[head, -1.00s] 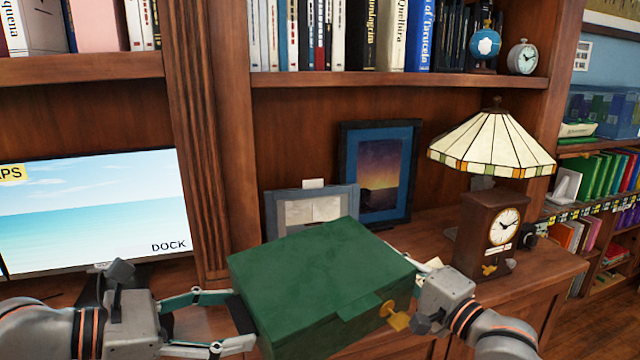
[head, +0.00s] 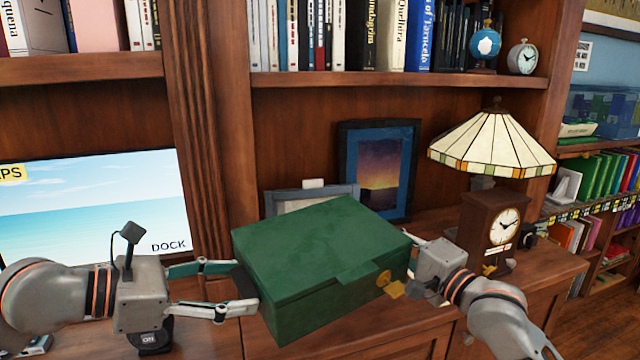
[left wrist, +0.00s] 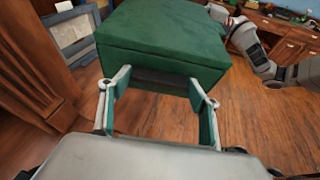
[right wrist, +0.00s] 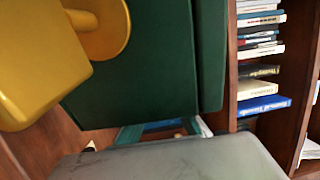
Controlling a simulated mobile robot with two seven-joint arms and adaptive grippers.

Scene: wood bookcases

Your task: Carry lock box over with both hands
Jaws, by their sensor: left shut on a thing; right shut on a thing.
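The green lock box (head: 318,248) has a yellow-gold latch (head: 392,285) on its front right. It is held up in front of the bookcase, its lid shut. My left gripper (head: 246,292) is shut on the box's left end; its two fingers also show against the box (left wrist: 160,45) in the left wrist view. My right gripper (head: 412,268) is at the box's right end, its fingertips mostly hidden behind the box and latch. In the right wrist view the box (right wrist: 135,65) and the large gold latch (right wrist: 45,65) fill the left, with a green finger part below.
Behind the box stand a sunset picture (head: 380,170) and a grey frame (head: 300,198). A clock lamp (head: 492,225) with a stained-glass shade stands on the counter (head: 535,268) at right. A screen (head: 90,205) is at left. Wood floor is open at lower right.

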